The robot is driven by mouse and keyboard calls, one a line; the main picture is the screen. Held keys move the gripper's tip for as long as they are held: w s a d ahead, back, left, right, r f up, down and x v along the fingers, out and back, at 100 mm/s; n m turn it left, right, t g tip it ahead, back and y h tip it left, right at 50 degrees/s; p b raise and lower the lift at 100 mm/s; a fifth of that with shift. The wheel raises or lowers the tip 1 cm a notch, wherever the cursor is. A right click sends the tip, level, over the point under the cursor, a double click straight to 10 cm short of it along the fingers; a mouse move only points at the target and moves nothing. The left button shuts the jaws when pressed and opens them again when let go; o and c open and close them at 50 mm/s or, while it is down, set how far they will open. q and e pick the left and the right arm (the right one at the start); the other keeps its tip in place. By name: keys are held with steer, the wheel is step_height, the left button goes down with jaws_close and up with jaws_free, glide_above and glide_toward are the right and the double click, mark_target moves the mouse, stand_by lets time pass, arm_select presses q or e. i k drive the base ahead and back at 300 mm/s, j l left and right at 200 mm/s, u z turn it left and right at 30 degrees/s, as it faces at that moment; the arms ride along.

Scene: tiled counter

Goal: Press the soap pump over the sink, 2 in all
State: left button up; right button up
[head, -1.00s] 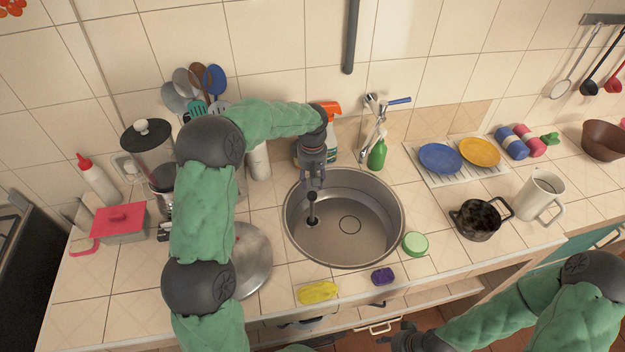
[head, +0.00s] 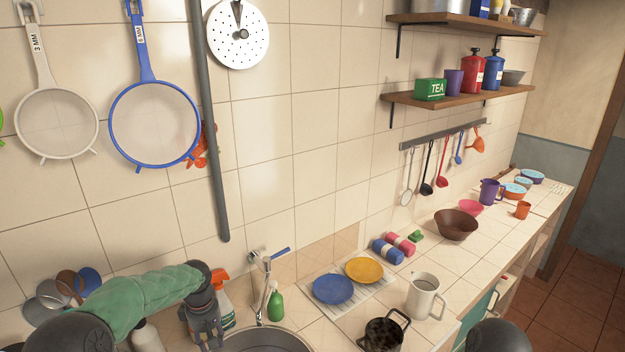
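A green bottle (head: 276,305), which may be the soap pump, stands upright behind the sink, beside the tap (head: 265,285). Its top is too small to make out clearly. Only the back part of the round metal sink (head: 268,338) shows at the bottom edge. My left gripper (head: 208,342) points down at the sink's left back side, apart from the green bottle. Its fingertips are near the lower edge, and I cannot tell whether they are open. My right gripper is out of view.
A spray bottle (head: 226,298) with an orange head stands close behind my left gripper. A rack with a blue plate (head: 333,289) and a yellow plate (head: 364,269) lies right of the tap. A dark pot (head: 383,336) and a white pitcher (head: 424,297) stand further right.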

mark_target(272, 284)
steer(key=k+l, duration=0.8)
steer(key=l, duration=0.1)
